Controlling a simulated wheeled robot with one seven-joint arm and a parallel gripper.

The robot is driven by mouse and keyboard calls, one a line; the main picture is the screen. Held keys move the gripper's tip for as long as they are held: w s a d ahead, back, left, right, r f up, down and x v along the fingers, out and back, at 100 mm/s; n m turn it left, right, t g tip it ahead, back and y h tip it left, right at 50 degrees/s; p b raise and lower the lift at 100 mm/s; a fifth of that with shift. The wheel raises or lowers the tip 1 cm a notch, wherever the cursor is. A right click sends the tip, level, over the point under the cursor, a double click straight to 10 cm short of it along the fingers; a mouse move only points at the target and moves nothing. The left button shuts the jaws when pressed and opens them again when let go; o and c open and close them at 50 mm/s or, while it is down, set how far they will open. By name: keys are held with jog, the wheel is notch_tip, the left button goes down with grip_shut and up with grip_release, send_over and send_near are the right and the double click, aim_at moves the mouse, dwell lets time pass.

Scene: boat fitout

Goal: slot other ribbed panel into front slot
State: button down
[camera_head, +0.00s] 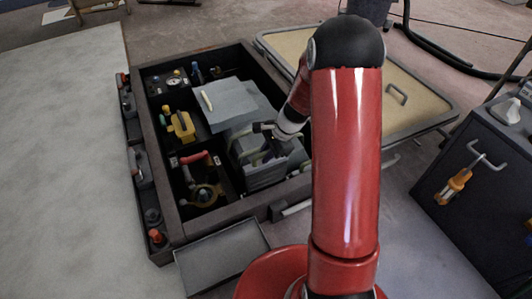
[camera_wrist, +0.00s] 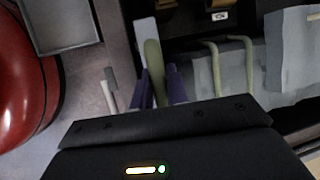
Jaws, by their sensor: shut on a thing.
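My gripper (camera_wrist: 160,88) is shut on an olive bar handle (camera_wrist: 153,62) in the wrist view, one dark finger on each side. A narrow grey strip beside the handle looks like part of the held ribbed panel (camera_wrist: 145,30); most of that panel is hidden. Two more olive handles (camera_wrist: 215,68) stand to the right on grey surfaces. In the head view my gripper (camera_head: 266,138) is over the near right part of the open box, above grey panels (camera_head: 268,175). My arm hides part of this area, and I cannot make out the front slot.
The dark box (camera_head: 185,228) has several compartments holding a yellow tool (camera_head: 182,125) and a red-handled tool (camera_head: 194,158). A grey cloth-like sheet (camera_head: 232,104) lies on top. An empty grey tray (camera_head: 222,255) is at the front. A dark cabinet (camera_head: 480,170) stands right.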

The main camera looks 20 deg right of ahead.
jog(key=b, duration=0.2)
send_over(266, 181)
jog(key=w, duration=0.1)
jog(key=shift+w+d+f, duration=0.1)
jog(key=shift+f, duration=1.1)
jog(key=shift+w+d+f, duration=0.1)
jog(key=shift+f, duration=6.3)
jog(key=c, duration=1.3)
grip_release()
